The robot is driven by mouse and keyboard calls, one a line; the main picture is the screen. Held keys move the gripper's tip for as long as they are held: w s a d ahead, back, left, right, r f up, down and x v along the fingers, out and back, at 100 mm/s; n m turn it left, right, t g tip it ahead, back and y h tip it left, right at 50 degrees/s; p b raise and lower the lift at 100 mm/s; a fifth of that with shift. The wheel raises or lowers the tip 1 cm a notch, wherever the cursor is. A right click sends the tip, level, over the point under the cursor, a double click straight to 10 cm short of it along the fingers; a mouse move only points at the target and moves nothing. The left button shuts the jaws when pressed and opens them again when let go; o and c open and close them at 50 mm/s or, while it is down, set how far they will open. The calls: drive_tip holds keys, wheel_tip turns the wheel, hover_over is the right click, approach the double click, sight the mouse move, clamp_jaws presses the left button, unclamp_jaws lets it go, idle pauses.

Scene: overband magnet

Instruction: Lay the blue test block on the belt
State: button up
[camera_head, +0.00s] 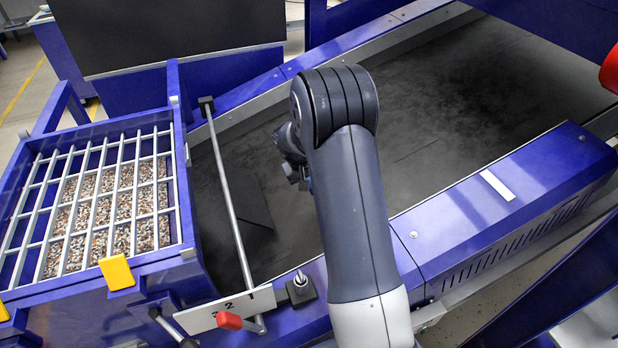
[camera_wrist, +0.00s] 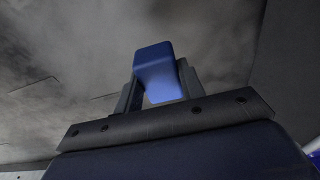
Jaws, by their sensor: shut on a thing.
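The blue test block (camera_wrist: 153,62) shows in the wrist view, held between the two fingers of my gripper (camera_wrist: 158,84). The gripper is shut on it, and the block's upper part sticks out past the fingertips. Behind it in the wrist view is a mottled dark grey surface, which looks like the belt. In the head view the belt (camera_head: 450,95) is a wide, dark, dusty band between blue side rails. I cannot tell the gap between block and belt.
A blue hopper with a white grid (camera_head: 42,235) over gravel (camera_head: 120,200) stands at the left. A metal rod (camera_head: 228,190) crosses the belt's left end, near a red knob (camera_head: 229,321). A blue side housing (camera_head: 510,205) borders the belt. The belt's upper right is clear.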

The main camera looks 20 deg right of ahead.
drive_tip(key=shift+s+b+x, duration=0.25)
drive_tip(key=shift+b+x, duration=0.6)
drive_tip(key=shift+x, duration=0.7)
drive_tip(key=shift+s+b+x, duration=0.25)
drive_tip(key=shift+b+x, duration=0.6)
drive_tip(key=shift+x, duration=0.7)
drive_tip(key=shift+s+b+x, duration=0.2)
drive_tip(key=shift+b+x, duration=0.65)
drive_tip(key=shift+x, duration=0.75)
drive_tip(key=shift+f, duration=0.1)
drive_tip(key=o, duration=1)
drive_tip(key=v, duration=1.1)
drive_tip(key=shift+p, duration=0.35)
drive_tip(key=shift+d+f, duration=0.1)
drive_tip(key=shift+f, duration=0.1)
